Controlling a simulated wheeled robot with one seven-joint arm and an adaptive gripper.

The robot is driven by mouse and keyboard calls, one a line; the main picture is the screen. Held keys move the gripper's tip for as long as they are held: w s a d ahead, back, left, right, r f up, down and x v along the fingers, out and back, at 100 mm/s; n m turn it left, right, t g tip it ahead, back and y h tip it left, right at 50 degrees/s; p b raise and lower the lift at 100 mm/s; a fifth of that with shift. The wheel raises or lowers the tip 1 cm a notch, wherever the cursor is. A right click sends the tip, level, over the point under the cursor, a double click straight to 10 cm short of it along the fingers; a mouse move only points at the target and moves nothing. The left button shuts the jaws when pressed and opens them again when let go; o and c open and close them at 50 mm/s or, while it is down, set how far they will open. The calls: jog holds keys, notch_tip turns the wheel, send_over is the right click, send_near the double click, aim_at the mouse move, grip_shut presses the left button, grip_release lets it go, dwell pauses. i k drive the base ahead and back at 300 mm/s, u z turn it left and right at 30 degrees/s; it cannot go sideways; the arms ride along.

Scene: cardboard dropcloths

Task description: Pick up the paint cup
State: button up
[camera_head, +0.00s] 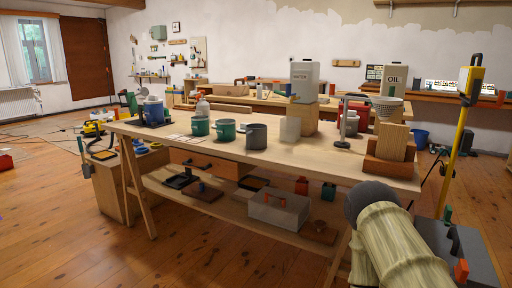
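Several cups stand on the wooden workbench (325,160). They include a small green cup (200,127), a larger green cup (226,131) and a dark grey cup (256,137). A pale cylinder (290,129) stands to their right. I cannot tell for sure which one is the paint cup. All stand upright and apart from my arm. My arm's pale links and a dark joint show at the lower right, in front of the bench's right end. My gripper is not in view.
A blue container (153,111) and a clear bottle (203,106) stand further left. A white WATER can (304,79) sits on a wooden block behind the cups. A grey stand (344,125) and wooden blocks (390,150) occupy the right end. The bench's front strip is mostly clear.

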aim_at(256, 133)
jog(key=u, duration=0.05)
jog(key=k, duration=0.1)
jog(key=u, duration=2.05)
jog(key=i, duration=0.85)
jog(key=z, duration=1.95)
